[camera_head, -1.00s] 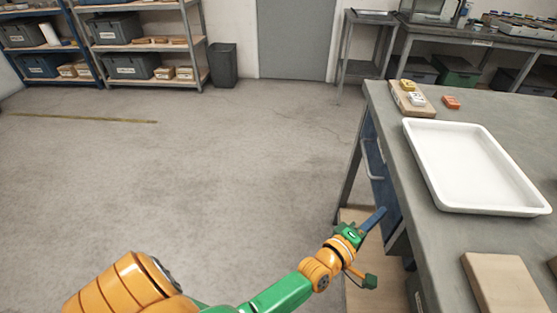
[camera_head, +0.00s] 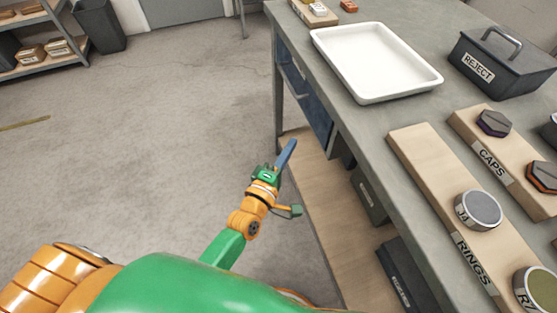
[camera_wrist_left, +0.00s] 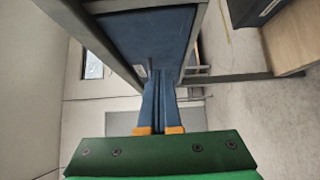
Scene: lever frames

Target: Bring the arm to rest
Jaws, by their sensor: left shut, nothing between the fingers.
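My left arm comes in from the lower left in the head view, orange and green. Its left gripper (camera_head: 288,152) has blue fingers pointing up and right, in front of the workbench's side and beside its blue drawer (camera_head: 306,103). In the left wrist view the two blue fingers (camera_wrist_left: 158,95) lie together, shut and empty. The blue drawer front (camera_wrist_left: 150,40) shows beyond them. I cannot tell the exact gap between fingers and bench. My right gripper is not in view.
The grey workbench (camera_head: 375,125) holds a white tray (camera_head: 375,60), a black REJECT box (camera_head: 497,62), and wooden boards labelled RINGS (camera_head: 430,165) and CAPS (camera_head: 500,150). A wooden lower shelf (camera_head: 320,195) with dark bins is under it. Open floor (camera_head: 150,140) lies to the left.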

